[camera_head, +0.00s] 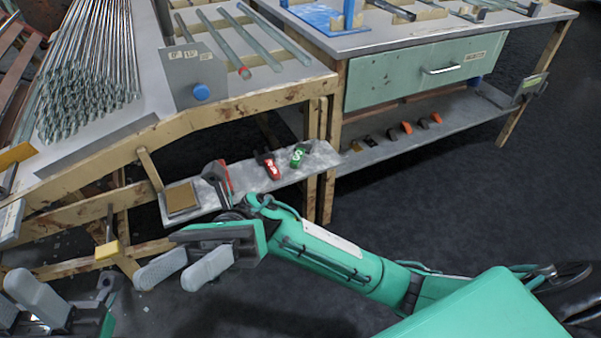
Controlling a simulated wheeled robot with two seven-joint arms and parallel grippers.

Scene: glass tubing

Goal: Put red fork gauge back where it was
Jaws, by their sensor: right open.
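A red fork gauge (272,170) with a white mark and a dark forked end lies on the small grey shelf (320,156) below the tubing bench. A green gauge (298,155) of similar shape lies just right of it. A dark grey and red piece (222,179) stands at the left part of this shelf; I cannot tell exactly what it is. My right gripper (184,268) is open and empty, in front of and below the shelf's left end, apart from the gauges. My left gripper (38,300) is partly cut off at the lower left; its opening is unclear.
A brown square block (181,197) sits at the shelf's left end. Glass tubes (248,40) lie on the bench above, beside a grey plate with a blue knob (201,92). A second bench has a green drawer (425,70) and a lower shelf with orange-ended tools (406,128).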

